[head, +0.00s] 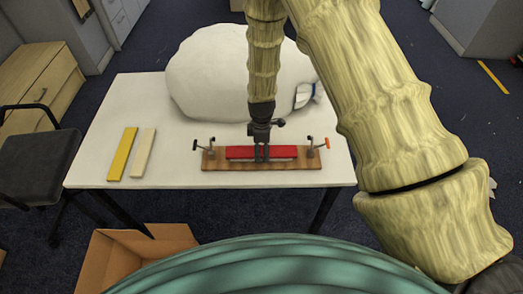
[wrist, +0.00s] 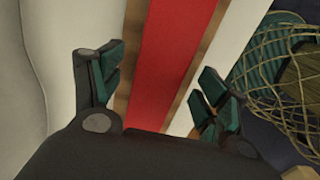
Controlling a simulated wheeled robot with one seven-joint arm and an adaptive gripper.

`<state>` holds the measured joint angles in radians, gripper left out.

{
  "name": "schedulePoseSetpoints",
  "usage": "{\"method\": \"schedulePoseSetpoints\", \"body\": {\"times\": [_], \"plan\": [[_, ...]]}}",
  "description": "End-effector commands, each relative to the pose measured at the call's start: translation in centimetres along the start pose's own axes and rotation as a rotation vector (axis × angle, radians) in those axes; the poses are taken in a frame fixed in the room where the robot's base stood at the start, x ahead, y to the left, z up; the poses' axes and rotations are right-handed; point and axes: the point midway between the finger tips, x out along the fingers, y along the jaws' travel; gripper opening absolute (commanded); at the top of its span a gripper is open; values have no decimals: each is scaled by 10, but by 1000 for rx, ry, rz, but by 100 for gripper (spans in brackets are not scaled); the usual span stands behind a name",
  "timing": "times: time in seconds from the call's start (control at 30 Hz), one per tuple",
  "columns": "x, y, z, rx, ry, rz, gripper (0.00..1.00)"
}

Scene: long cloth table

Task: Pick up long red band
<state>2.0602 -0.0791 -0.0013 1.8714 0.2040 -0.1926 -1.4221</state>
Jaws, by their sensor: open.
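The long red band (head: 238,152) lies across a wooden board (head: 215,160) on the white table in the head view. It also fills the middle of the wrist view (wrist: 168,65). A pale strip shows along its front edge. My gripper (head: 262,156) points down at the middle of the band. In the wrist view my gripper (wrist: 155,85) is open, with one finger on each side of the red band. A gap shows between each finger and the band. Whether the fingertips touch the board is hidden.
Two clamps (head: 197,145) (head: 312,148) stand at the ends of the board. A yellow strip (head: 122,154) and a cream strip (head: 144,153) lie on the table (head: 100,110) at left. A large white sack (head: 208,75) sits behind. A cardboard box (head: 100,265) stands on the floor in front.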

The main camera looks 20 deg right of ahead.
Motion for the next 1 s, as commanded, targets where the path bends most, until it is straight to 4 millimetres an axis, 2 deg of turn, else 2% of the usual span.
{"method": "schedulePoseSetpoints", "body": {"times": [0.33, 0.37, 0.6, 0.63, 1.0], "plan": [[4, 1, 0, 0, 0, 2, 75], [4, 1, 0, 0, 0, 2, 71], [4, 0, 0, 0, 0, 1, 28], [4, 0, 0, 0, 0, 1, 25], [2, 1, 0, 0, 0, 1, 25]]}}
